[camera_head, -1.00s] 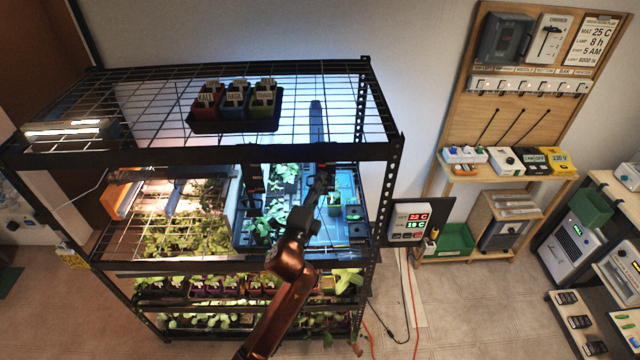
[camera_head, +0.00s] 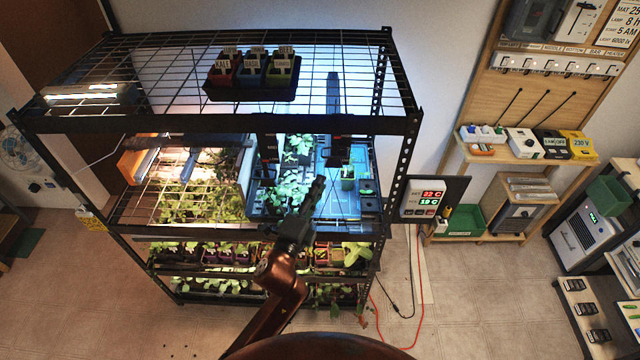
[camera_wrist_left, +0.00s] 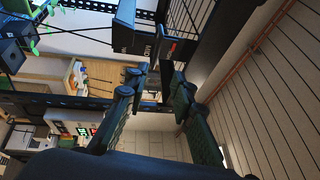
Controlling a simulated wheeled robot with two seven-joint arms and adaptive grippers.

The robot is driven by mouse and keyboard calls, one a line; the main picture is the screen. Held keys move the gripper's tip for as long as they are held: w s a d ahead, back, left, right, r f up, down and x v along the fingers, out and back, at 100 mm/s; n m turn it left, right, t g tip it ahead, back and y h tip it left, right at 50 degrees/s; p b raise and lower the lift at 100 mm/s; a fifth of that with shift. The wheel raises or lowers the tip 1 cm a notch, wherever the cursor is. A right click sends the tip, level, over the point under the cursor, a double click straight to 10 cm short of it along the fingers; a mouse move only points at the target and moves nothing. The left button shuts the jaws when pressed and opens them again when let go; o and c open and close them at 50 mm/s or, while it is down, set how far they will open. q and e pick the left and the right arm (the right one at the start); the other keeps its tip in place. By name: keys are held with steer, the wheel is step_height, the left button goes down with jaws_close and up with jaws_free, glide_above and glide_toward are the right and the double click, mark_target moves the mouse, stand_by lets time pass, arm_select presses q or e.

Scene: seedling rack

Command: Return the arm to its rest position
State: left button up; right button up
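My left arm comes in from the bottom of the head view. Its gripper (camera_head: 312,192) is in front of the rack's middle shelf, overlapping the blue-lit tray (camera_head: 262,205) in the picture. In the left wrist view the two fingers of the left gripper (camera_wrist_left: 158,76) stand apart with nothing between them. A small green pot with a seedling (camera_head: 347,180) stands in the blue-lit area, to the right of and apart from the gripper. My right gripper is not in view.
The black wire rack (camera_head: 270,124) is close around the gripper. Its top shelf holds a black tray (camera_head: 250,93) of seedling pots. A display box (camera_head: 422,198) is at its right, with cables below. A wooden control board (camera_head: 540,80) stands further right. Floor (camera_head: 470,300) is clear at front right.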

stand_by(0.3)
arm_select(q)
steer(key=w+a+f+n+g+y+b, duration=0.2)
steer(key=a+f+n+b, duration=0.15)
steer(key=f, duration=1.25)
steer(key=w+a+f+n+g+y+b, duration=0.15)
steer(key=a+f, duration=0.25)
steer(key=f, duration=1.2)
steer(key=s+a+f+n+g+y+b, duration=0.1)
steer(key=s+a+f+n+g+b, duration=0.3)
steer(key=f, duration=1)
steer(key=s+a+f+n+y+b, duration=0.1)
steer(key=s+a+f, duration=0.55)
steer(key=f, duration=0.85)
steer(key=s+a+f+n+g+y+b, duration=0.1)
steer(key=s+a+f+n+g+b, duration=0.25)
steer(key=s+f, duration=0.75)
steer(key=s+a+f+n+g+b, duration=0.2)
steer(key=s+a+f, duration=0.1)
steer(key=s+f, duration=0.6)
steer(key=s+a+f+n+g+y+b, duration=0.1)
steer(key=s+a+f+n+g+b, duration=0.1)
steer(key=s+f, duration=0.8)
steer(key=s+a+f+n+g+b, duration=0.2)
steer(key=s+f, duration=0.7)
steer(key=s, duration=1)
steer(key=a+n, duration=0.2)
steer(key=a, duration=0.1)
steer(key=shift+s+a+f, duration=0.2)
steer(key=shift+f, duration=0.05)
